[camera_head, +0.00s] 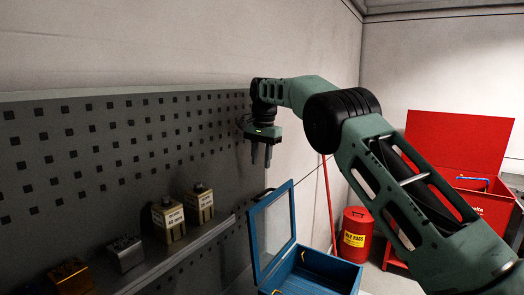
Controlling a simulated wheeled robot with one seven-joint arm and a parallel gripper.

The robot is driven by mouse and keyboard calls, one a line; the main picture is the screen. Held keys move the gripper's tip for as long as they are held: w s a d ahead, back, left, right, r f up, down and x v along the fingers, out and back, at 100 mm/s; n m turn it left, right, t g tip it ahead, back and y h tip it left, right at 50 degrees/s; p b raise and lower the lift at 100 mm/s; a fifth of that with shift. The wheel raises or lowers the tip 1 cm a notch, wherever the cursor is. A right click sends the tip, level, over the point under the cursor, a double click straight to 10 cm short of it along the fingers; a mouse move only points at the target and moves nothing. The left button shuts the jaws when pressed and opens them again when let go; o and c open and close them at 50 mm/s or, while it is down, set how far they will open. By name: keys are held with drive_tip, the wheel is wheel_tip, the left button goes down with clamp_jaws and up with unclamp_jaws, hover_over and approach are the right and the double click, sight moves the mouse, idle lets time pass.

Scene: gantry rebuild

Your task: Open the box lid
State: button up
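A blue box (338,274) stands low in the middle of the head view, its lower part cut off by the bottom edge. Its lid (291,225), a blue frame around a pale pane, stands steeply raised along the box's left side. The inside shows blue, with a small yellow piece in it. My gripper (261,165) points down above and left of the lid, in front of the pegboard. Its two fingers are apart with nothing between them. It is clear of the lid.
A pegboard (95,147) fills the left, with a shelf (190,253) holding several small metal and yellow-grey blocks. A red can (356,236) stands behind the box. A red chest (482,203) with a raised lid is at the far right, partly behind my arm.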

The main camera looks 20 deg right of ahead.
drive_tip(key=shift+s+r+p, duration=0.15)
drive_tip(key=shift+r+p, duration=0.15)
drive_tip(key=shift+r, duration=2.05)
